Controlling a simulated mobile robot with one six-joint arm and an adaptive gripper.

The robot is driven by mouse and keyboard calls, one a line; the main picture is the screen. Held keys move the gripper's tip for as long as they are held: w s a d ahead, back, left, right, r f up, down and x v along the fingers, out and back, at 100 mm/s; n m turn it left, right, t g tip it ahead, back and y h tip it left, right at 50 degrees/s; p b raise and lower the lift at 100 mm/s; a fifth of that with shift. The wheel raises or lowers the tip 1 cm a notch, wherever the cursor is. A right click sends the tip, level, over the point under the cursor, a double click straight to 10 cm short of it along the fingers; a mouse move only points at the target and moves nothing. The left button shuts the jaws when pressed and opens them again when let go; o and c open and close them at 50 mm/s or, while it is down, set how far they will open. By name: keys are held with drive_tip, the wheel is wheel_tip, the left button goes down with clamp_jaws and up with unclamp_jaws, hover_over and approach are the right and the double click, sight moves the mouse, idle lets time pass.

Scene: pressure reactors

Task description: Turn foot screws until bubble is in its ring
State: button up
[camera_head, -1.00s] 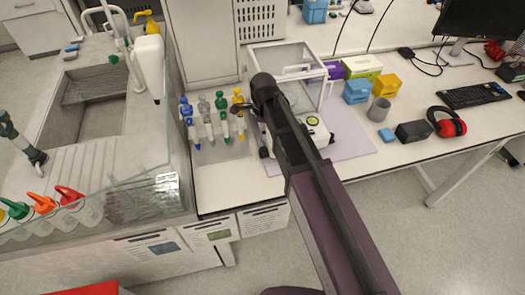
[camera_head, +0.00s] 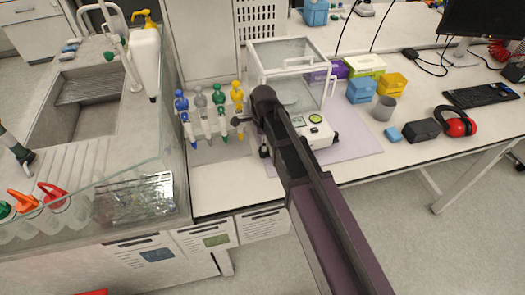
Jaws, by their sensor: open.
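An analytical balance (camera_head: 321,133) with a glass draft shield (camera_head: 290,62) stands on a pale mat on the bench. Its white front shows a small display and a round green spot (camera_head: 315,118), which may be the bubble level; the bubble itself is too small to tell. The foot screws are not clear; a dark foot (camera_head: 264,152) shows at the front left corner. My arm reaches in from the lower right and covers part of the balance's front left. My gripper (camera_head: 243,121) is at the balance's left front, beside the pipettes, open. Contact with a foot screw cannot be told.
A stand of several coloured pipettes (camera_head: 212,115) is close left of my gripper. A sink (camera_head: 85,105) and glass-walled counter lie further left. Blue and yellow boxes, a grey cup (camera_head: 384,108), a dark box (camera_head: 422,129) and red earmuffs (camera_head: 456,122) stand to the right.

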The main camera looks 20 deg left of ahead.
drive_tip(key=shift+f+b, duration=1.45)
drive_tip(key=shift+f, duration=0.3)
clamp_jaws()
